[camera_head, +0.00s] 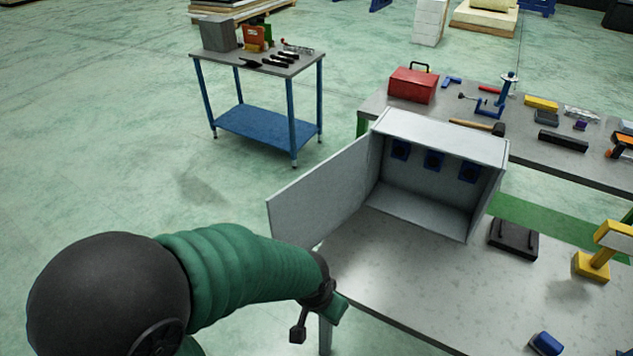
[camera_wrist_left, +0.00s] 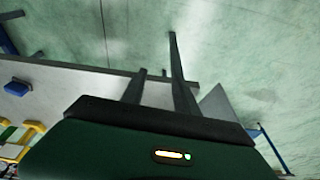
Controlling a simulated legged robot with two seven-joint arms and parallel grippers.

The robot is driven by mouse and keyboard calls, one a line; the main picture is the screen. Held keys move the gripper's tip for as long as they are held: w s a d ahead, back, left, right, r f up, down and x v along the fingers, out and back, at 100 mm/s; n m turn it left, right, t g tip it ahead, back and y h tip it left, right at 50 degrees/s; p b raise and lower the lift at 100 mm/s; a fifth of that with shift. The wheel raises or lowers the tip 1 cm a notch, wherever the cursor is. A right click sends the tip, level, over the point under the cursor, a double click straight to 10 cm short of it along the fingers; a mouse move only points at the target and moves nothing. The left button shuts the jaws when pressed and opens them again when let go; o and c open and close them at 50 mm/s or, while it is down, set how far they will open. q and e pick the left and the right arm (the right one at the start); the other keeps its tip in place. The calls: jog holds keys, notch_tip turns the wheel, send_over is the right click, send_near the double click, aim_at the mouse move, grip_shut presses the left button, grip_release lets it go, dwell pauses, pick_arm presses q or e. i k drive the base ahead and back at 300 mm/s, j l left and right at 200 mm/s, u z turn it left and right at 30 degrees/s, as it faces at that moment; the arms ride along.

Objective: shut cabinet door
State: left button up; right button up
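A grey cabinet (camera_head: 430,205) stands on the near table with its front open toward me. Its door (camera_head: 320,195) is swung wide open to the left, past the table's left edge. My left arm comes in from the left, and its wrist is below the door, near the table's left corner. The fingers of my left gripper (camera_wrist_left: 157,52) show in the left wrist view, apart with nothing between them. A grey panel, likely the door (camera_wrist_left: 215,105), shows beside the right finger; I cannot tell whether they touch. My right gripper is not in view.
The near table (camera_head: 400,285) holds a black tray-like item (camera_head: 513,238), a yellow tool (camera_head: 593,262) and a blue block (camera_head: 545,343). A tool table (camera_head: 460,113) is behind the cabinet. A blue-legged cart (camera_head: 262,127) stands at the back left. Floor left of the door is clear.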

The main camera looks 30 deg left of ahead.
aim_at(306, 211)
jog(key=j+z, duration=0.2)
jog(key=j, duration=0.45)
jog(key=j+z, duration=0.2)
jog(key=j, duration=0.4)
jog(key=j+z, duration=0.2)
jog(key=j, duration=0.45)
jog(key=k+j+z, duration=0.2)
jog(key=j, duration=0.4)
jog(key=k+j, duration=0.1)
jog(key=j, duration=0.25)
jog(key=j+z, duration=0.1)
jog(key=j, duration=0.3)
jog(key=k+j+u, duration=0.2)
jog(key=k, duration=0.25)
jog(key=k+j+u, duration=0.15)
jog(key=k, duration=0.3)
